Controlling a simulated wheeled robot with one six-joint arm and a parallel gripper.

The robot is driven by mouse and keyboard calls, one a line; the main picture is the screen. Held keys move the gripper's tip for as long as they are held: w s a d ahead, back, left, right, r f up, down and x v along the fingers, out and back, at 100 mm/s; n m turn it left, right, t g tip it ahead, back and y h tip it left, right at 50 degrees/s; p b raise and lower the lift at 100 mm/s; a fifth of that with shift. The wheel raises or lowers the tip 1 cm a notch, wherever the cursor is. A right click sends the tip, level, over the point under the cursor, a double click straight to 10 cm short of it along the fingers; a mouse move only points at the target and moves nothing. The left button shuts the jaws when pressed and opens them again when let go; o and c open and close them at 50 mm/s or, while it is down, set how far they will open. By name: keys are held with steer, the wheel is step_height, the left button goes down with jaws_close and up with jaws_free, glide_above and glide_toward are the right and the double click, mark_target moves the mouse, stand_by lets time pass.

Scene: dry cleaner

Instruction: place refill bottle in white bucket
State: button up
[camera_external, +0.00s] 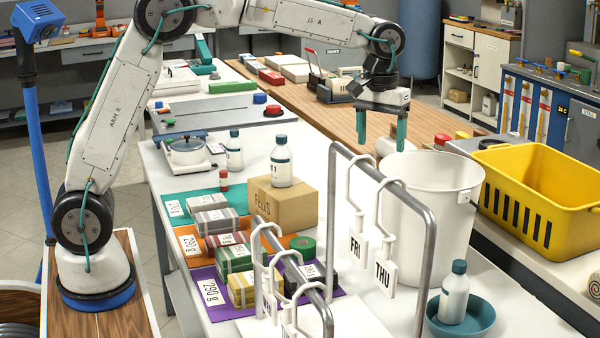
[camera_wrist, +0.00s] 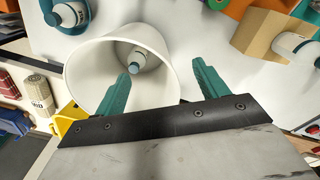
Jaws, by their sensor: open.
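The white bucket (camera_external: 433,215) stands on the table at the right. In the wrist view, the white bucket (camera_wrist: 88,70) opens toward the camera. A white bottle with a teal cap (camera_wrist: 138,57) is inside it; I cannot tell whether it stands or leans. The bucket wall hides this bottle in the external view. My gripper (camera_external: 382,130) is open and empty, above and behind the bucket. Its teal fingers (camera_wrist: 166,66) are apart, with nothing between them. Similar bottles stand on a cardboard box (camera_external: 284,208), in a teal bowl (camera_external: 487,318) and near a white scale (camera_external: 188,166).
A metal rail (camera_external: 428,270) with hanging day tags stands in front of the bucket. A yellow crate (camera_external: 535,205) is to its right. Coloured mats with banded bundles lie at the left of the table. A wooden counter (camera_external: 330,110) runs behind.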

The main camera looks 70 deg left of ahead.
steer(key=s+a+r+m, duration=0.2)
steer(key=s+r, duration=0.1)
steer(key=s, duration=0.8)
steer(key=s+a+r+m, duration=0.1)
steer(key=s+a+r, duration=0.2)
steer(key=s, duration=0.9)
steer(key=s+a+f+m, duration=0.1)
steer(key=s+f, duration=0.3)
steer(key=s, duration=0.6)
steer(key=s+a+f+m+t, duration=0.1)
steer(key=s+f, duration=0.4)
steer(key=s, duration=0.5)
steer(key=shift+s+m, duration=0.4)
steer(key=shift+m, duration=0.5)
